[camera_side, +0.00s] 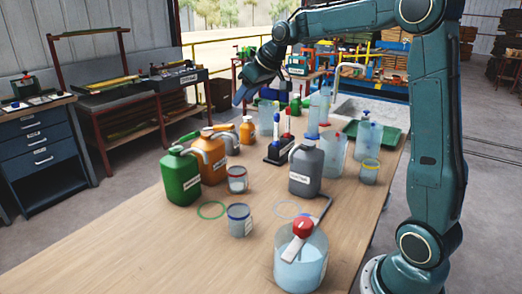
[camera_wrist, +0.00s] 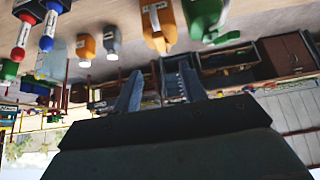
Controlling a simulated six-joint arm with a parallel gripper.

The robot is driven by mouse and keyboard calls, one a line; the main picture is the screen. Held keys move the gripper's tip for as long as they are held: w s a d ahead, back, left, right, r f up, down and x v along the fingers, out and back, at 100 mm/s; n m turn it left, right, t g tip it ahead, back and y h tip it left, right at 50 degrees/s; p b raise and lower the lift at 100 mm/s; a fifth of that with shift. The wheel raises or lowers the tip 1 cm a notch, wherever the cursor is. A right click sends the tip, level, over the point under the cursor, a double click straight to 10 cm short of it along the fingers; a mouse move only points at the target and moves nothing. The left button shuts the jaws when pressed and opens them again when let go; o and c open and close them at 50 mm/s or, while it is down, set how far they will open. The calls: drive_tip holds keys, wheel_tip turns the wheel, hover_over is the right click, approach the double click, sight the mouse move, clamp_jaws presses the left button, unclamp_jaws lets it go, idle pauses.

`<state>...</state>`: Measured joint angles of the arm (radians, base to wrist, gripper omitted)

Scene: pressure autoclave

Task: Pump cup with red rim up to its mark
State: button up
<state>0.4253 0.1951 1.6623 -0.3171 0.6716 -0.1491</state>
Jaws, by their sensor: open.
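The cup with the red rim (camera_side: 237,180) is a small clear cup with a white label. It stands upright on the table, right of the green pump bottle (camera_side: 181,177) and the orange pump bottle (camera_side: 211,163). A dark grey pump bottle (camera_side: 305,172) stands further right. The cup's fill level and mark are too small to read. My gripper (camera_side: 240,97) is raised over the far left edge of the table, well away from the cup. In the wrist view my gripper (camera_wrist: 158,88) shows two spread fingers with nothing between them.
A blue-rimmed cup (camera_side: 239,221), a yellow-rimmed cup (camera_side: 369,172) and a red-handled jar (camera_side: 302,262) stand on the table. A green ring (camera_side: 212,210) and a pale blue ring (camera_side: 286,209) mark the tabletop. A rack with upright pens (camera_side: 280,150) stands mid-table. The front left tabletop is clear.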

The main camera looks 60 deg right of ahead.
drive_tip(key=shift+c, duration=0.2)
drive_tip(key=shift+w+r, duration=0.1)
drive_tip(key=shift+w, duration=0.05)
drive_tip(key=c, duration=0.7)
drive_tip(key=shift+w+r, duration=0.15)
drive_tip(key=shift+r, duration=0.05)
clamp_jaws()
drive_tip(key=shift+g, duration=0.6)
drive_tip(key=shift+w+d+r, duration=0.1)
drive_tip(key=shift+w+r, duration=0.35)
drive_tip(key=shift+r, duration=0.3)
drive_tip(key=shift+w+a+r, duration=0.1)
drive_tip(key=shift+w+r, duration=0.3)
drive_tip(key=shift+r, duration=0.3)
drive_tip(key=shift+w+d+r, duration=0.1)
drive_tip(key=shift+w+r, duration=0.35)
drive_tip(key=shift+r, duration=0.3)
